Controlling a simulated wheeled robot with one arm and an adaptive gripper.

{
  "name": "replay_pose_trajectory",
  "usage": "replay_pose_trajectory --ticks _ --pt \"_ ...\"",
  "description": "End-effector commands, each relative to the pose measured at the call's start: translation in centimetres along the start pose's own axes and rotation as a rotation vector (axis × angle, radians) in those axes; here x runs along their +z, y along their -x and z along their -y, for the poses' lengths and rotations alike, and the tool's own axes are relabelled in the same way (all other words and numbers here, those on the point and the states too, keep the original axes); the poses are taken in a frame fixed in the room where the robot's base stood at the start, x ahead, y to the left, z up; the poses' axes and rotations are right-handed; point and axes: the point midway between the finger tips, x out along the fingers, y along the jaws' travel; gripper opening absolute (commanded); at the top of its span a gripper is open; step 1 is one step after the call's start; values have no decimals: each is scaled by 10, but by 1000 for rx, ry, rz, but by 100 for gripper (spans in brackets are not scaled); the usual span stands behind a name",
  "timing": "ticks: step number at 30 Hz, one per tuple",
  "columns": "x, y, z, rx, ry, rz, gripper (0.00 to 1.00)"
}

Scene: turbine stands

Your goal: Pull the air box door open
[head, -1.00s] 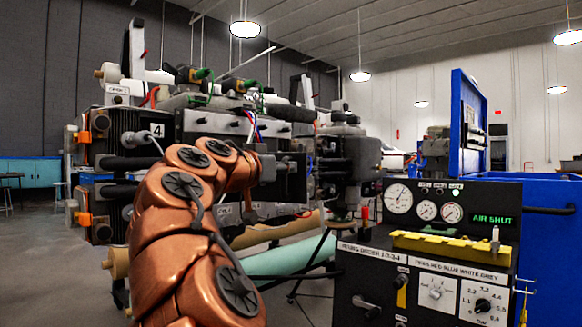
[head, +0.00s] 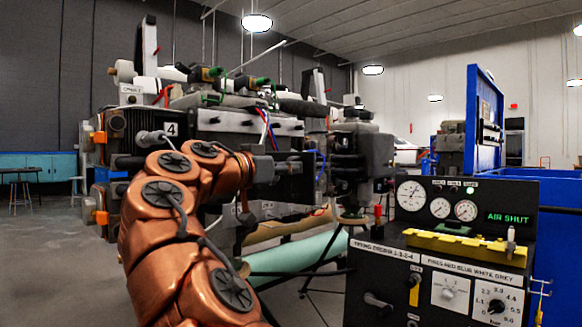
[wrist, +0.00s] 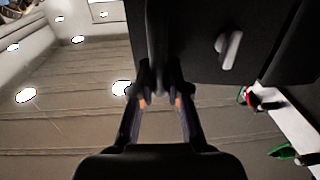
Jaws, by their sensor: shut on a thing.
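A dark flat panel, which looks like the air box door (wrist: 205,25), fills the upper middle of the wrist view. A pale latch-like knob (wrist: 229,50) sits on its face. My gripper (wrist: 161,92) is shut at the panel's lower left edge; its fingertips hide whether they grip the edge itself or a small handle on it. In the head view, my copper arm reaches to a dark box (head: 296,186) on the turbine stand, and my gripper (head: 282,168) is at its upper left side. How far the door stands open cannot be told.
A black control console (head: 440,265) with gauges and a yellow bar stands at the right, near my arm. A blue bin (head: 555,235) is behind it. A turbine stand (head: 205,122) with hoses and cables fills the left middle. Grey floor (head: 60,250) is clear at the left.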

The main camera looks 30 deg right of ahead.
Motion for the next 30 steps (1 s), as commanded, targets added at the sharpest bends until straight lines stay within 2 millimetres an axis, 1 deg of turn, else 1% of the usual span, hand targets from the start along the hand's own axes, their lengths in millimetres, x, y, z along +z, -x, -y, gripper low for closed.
replay_pose_trajectory --ticks 1,6,9,15,22,30 --pt "-4 4 2 -5 -1 -6 0" --pt "-5 15 4 -6 0 -8 0" --pt "-5 22 7 -7 -1 -7 0" --pt "-4 31 11 -5 -1 -5 0" --pt "-3 36 14 -5 -1 -5 0" --pt "-3 37 15 -5 -1 -6 0"
